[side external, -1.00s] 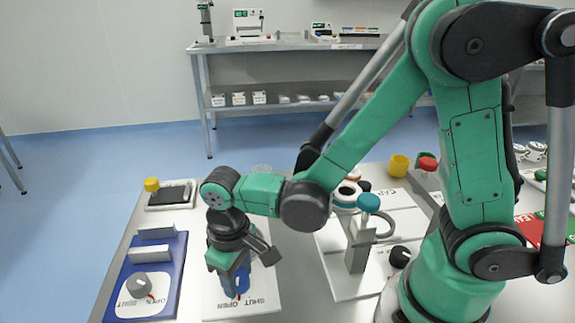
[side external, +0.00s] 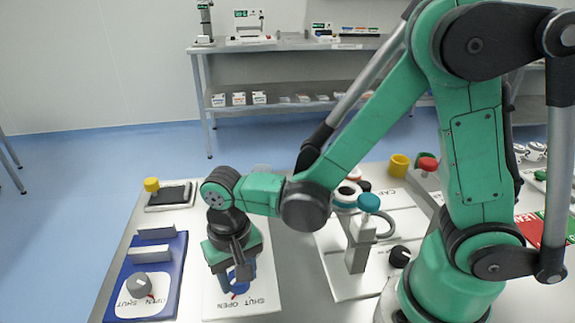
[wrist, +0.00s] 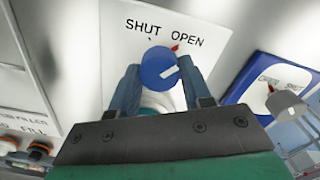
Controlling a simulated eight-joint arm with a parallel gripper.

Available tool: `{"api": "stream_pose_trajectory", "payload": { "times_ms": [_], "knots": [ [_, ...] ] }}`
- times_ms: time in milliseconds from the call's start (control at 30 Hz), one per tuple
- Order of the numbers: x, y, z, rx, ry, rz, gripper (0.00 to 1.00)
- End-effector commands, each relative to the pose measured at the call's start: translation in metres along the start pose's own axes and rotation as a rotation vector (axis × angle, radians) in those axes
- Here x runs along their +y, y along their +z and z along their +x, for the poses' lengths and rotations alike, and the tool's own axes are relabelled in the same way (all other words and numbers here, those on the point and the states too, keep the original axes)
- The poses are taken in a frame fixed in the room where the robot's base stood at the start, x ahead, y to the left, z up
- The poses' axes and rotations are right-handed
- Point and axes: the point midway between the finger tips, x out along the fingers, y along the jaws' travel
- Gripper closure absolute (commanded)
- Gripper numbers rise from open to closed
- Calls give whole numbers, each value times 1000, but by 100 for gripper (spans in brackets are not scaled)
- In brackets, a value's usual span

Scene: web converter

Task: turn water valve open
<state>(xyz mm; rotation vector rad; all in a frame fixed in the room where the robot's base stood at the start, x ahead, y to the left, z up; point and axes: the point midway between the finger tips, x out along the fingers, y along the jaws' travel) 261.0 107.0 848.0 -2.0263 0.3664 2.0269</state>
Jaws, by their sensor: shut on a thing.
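The water valve is a round blue knob (wrist: 160,68) on a white panel (wrist: 215,15) lettered SHUT and OPEN. The knob has a white line near its right side in the wrist view. A small red mark (wrist: 175,47) is on the panel by the word OPEN; the line points to the right, below that mark. My gripper (wrist: 160,75) is shut on the knob, one finger on each side. In the side view my gripper (side external: 238,280) points down at the panel (side external: 262,285), and the knob is mostly hidden behind the fingers.
A blue board (side external: 170,272) with a grey knob (side external: 138,285) stands to the left. A grey post with a teal knob (side external: 368,202) stands to the right. A yellow cap sits on a small panel (side external: 172,195) behind.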

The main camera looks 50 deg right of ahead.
Motion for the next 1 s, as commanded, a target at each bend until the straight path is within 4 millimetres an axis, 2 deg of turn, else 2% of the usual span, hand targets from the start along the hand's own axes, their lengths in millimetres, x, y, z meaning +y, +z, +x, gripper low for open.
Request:
{"api": "stream_pose_trajectory", "payload": {
  "times_ms": [367, 400, 500, 833, 1000],
  "knots": [
    [0, 0, 0, 0, 0, 9, 100],
    [0, 0, 0, 0, 0, 9, 54],
    [0, 0, 0, 0, 0, 8, 26],
    [0, 0, -1, 0, 0, 7, 25],
    [0, 0, -14, 0, 0, 7, 25]
  ]
}}
